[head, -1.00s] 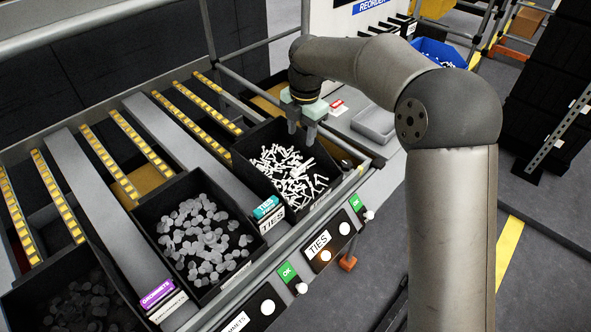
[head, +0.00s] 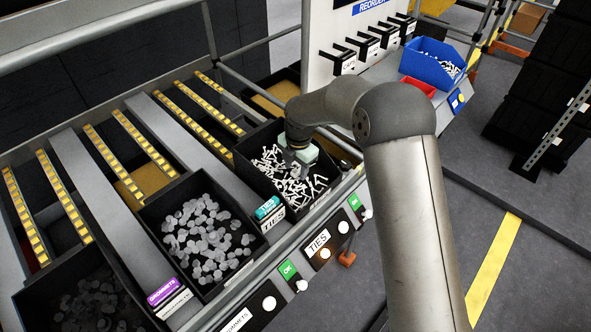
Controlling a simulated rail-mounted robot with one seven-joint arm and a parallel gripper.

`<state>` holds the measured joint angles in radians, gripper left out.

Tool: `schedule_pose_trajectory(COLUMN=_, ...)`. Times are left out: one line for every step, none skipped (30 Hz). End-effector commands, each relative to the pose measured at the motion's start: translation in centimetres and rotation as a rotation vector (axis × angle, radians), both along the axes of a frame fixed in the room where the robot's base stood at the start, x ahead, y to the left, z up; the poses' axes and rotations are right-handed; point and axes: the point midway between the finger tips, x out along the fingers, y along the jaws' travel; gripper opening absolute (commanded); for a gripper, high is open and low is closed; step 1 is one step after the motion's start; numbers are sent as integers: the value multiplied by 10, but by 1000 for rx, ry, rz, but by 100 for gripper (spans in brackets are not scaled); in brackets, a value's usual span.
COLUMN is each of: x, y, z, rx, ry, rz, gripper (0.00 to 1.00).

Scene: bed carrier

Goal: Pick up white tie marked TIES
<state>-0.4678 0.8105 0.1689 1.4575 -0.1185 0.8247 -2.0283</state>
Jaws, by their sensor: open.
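Many small white ties (head: 318,184) lie loose in a black bin (head: 241,164) at the right end of the rack. A label reading TIES (head: 318,243) is on the rail in front of it. My gripper (head: 297,172) is over the middle of this bin, pointing down, its fingers low and close to the ties. The jaws are open, and no tie shows clearly between them. My wrist and gripper hide some of the ties and the bin's back right part.
A bin of grey grommets (head: 207,235) stands left of the ties bin, with a darker bin (head: 85,300) farther left. A teal and white label block (head: 269,213) sits at the bin's front left corner. A blue bin (head: 433,63) and a red tray (head: 419,86) lie back right.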

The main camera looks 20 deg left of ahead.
Motion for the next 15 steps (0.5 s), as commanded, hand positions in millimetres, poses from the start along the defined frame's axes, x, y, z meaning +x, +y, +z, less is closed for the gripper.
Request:
schedule_pose_trajectory(x=0, y=0, z=-1, rx=0, ry=0, rz=0, gripper=45)
schedule_pose_trajectory(x=0, y=0, z=-1, rx=1, ry=0, rz=0, gripper=45)
schedule_pose_trajectory(x=0, y=0, z=-1, rx=1, ry=0, rz=0, gripper=45)
schedule_pose_trajectory(x=0, y=0, z=-1, rx=1, ry=-1, rz=1, gripper=45)
schedule_pose_trajectory(x=0, y=0, z=-1, rx=1, ry=-1, rz=1, gripper=45)
schedule_pose_trajectory(x=0, y=0, z=-1, rx=1, ry=-1, rz=1, gripper=43)
schedule_pose_trajectory(x=0, y=0, z=-1, rx=1, ry=-1, rz=1, gripper=34)
schedule_pose_trajectory(x=0, y=0, z=-1, rx=1, ry=-1, rz=1, gripper=26)
schedule_pose_trajectory(x=0, y=0, z=-1, rx=1, ry=-1, rz=1, gripper=15)
schedule_pose_trajectory(x=0, y=0, z=-1, rx=1, ry=-1, rz=1, gripper=6)
schedule_pose_trajectory(x=0, y=0, z=-1, rx=1, ry=-1, rz=1, gripper=0)
schedule_pose_trajectory(x=0, y=0, z=-1, rx=1, ry=-1, rz=1, gripper=0)
schedule_pose_trajectory(x=0, y=0, z=-1, rx=1, ry=-1, rz=1, gripper=0)
schedule_pose_trajectory(x=0, y=0, z=-1, rx=1, ry=-1, rz=1, gripper=0)
schedule_pose_trajectory(x=0, y=0, z=0, rx=1, ry=-1, rz=1, gripper=0)
